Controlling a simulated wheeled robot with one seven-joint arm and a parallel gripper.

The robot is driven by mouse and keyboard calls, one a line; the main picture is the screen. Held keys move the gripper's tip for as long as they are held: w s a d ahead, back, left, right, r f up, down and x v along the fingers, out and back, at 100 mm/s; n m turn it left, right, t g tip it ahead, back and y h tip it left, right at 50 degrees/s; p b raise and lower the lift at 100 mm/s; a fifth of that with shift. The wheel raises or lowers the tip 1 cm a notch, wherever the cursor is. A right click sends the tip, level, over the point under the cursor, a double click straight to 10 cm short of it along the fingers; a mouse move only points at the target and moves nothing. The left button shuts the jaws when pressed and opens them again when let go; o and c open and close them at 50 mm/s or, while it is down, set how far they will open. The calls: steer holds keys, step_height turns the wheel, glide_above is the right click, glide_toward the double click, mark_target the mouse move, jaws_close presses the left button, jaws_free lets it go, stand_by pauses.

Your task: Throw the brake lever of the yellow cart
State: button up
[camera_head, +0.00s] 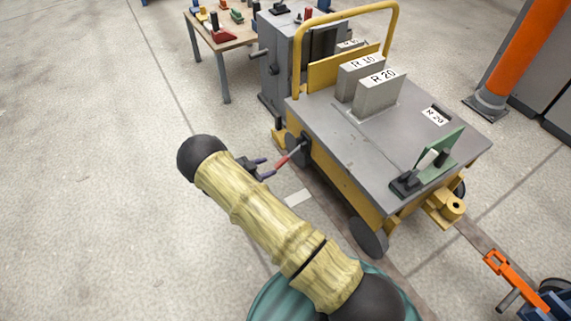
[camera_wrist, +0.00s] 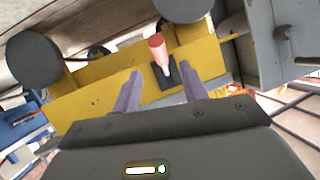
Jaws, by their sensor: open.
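The yellow cart (camera_head: 341,182) with a grey top stands right of centre in the head view. Its yellow side and dark wheels also show in the wrist view (camera_wrist: 95,103). The brake lever (camera_head: 288,158) has a red handle and sticks out from the cart's near side by a wheel. In the wrist view the lever's red handle (camera_wrist: 156,48) rises from a dark mount on the yellow side. My gripper (camera_head: 265,167) is open just left of the handle in the head view. In the wrist view its two purple fingers (camera_wrist: 164,90) stand apart, with the lever showing between and beyond them. I cannot see any contact.
Grey blocks marked R 10 (camera_head: 360,76) and R 20 (camera_head: 379,93) and a green bracket (camera_head: 437,152) stand on the cart. A grey machine (camera_head: 277,62) and a table (camera_head: 226,41) stand behind. An orange hitch (camera_head: 511,277) lies front right. Floor at left is clear.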

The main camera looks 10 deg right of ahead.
mark_target(285, 161)
steer(key=b+x, duration=0.4)
steer(key=x, duration=0.6)
steer(key=shift+d+f, duration=0.15)
jaws_close()
